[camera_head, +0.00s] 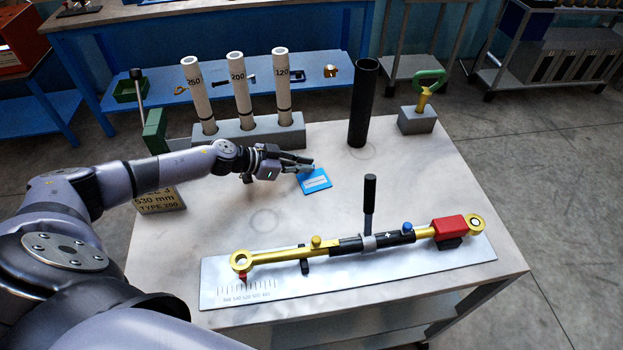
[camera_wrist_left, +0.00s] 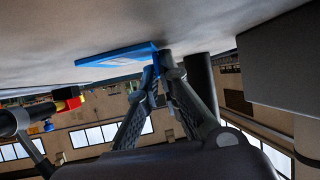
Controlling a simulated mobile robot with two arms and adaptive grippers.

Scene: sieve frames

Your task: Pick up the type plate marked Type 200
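A small blue plate (camera_head: 316,183) with a pale label is near the middle of the table; its print is too small to read. My left gripper (camera_head: 311,165) reaches in from the left, with its fingertips at the plate's upper left edge. In the left wrist view the blue plate (camera_wrist_left: 115,58) shows close to the table surface, and the fingertips (camera_wrist_left: 158,66) close together on its corner. Whether the plate touches the table I cannot tell. My right gripper is not in view.
A sign (camera_head: 160,201) reading 530 mm, Type 200 is partly behind my arm. A grey rack (camera_head: 262,133) holds white tubes marked 250, 200 and 120. A black tube (camera_head: 363,105) stands behind right. A yellow-black strut (camera_head: 370,243) lies on a scaled board (camera_head: 215,285) in front.

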